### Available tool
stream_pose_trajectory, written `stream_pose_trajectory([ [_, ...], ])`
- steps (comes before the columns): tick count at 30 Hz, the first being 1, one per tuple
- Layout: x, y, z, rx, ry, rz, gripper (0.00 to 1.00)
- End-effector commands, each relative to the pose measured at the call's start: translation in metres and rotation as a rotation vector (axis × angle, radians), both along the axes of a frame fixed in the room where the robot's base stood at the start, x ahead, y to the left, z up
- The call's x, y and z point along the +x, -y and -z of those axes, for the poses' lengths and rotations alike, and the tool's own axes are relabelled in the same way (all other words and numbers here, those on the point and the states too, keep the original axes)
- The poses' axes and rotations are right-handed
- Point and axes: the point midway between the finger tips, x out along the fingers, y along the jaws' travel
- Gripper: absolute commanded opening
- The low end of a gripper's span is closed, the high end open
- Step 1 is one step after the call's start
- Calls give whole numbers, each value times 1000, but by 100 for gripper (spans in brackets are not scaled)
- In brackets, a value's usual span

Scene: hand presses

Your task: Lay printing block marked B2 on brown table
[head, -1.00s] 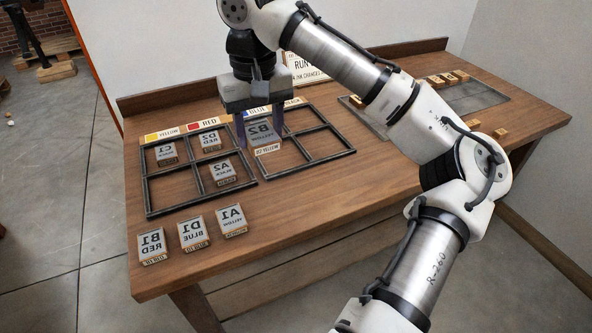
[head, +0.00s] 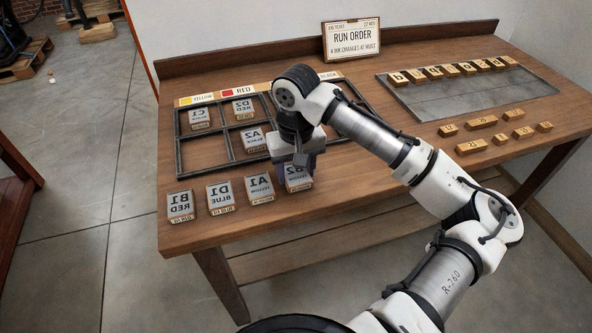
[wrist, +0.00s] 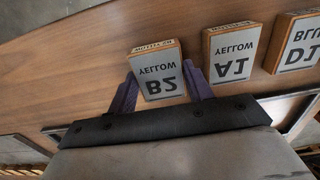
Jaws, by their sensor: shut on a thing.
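The printing block marked B2 (head: 298,184) has a grey face reading B2 and YELLOW, with wooden sides. My gripper (wrist: 161,80) is shut on it, one purple finger at each side, as the wrist view shows block B2 (wrist: 157,70). My gripper (head: 296,174) holds it at the front of the brown table (head: 350,200), just right of the block marked A1 (head: 260,188), with a small gap between them. I cannot tell whether its underside touches the wood. My gripper hides part of its top in the head view.
Blocks D1 (head: 220,196) and B1 (head: 180,205) continue the front row leftward. A divided frame (head: 178,155) behind holds C1, D2 and A2. A run order sign (head: 352,40), a grey tray (head: 460,98) and small wooden pieces (head: 471,146) stand farther back and right.

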Motion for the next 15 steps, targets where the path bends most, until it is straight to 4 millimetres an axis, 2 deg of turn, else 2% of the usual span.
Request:
stream_pose_trajectory([
  [3, 0, 0, 7, 1, 2, 0, 26],
  [14, 0, 0, 11, 1, 1, 0, 26],
  [15, 0, 0, 10, 0, 1, 0, 56],
])
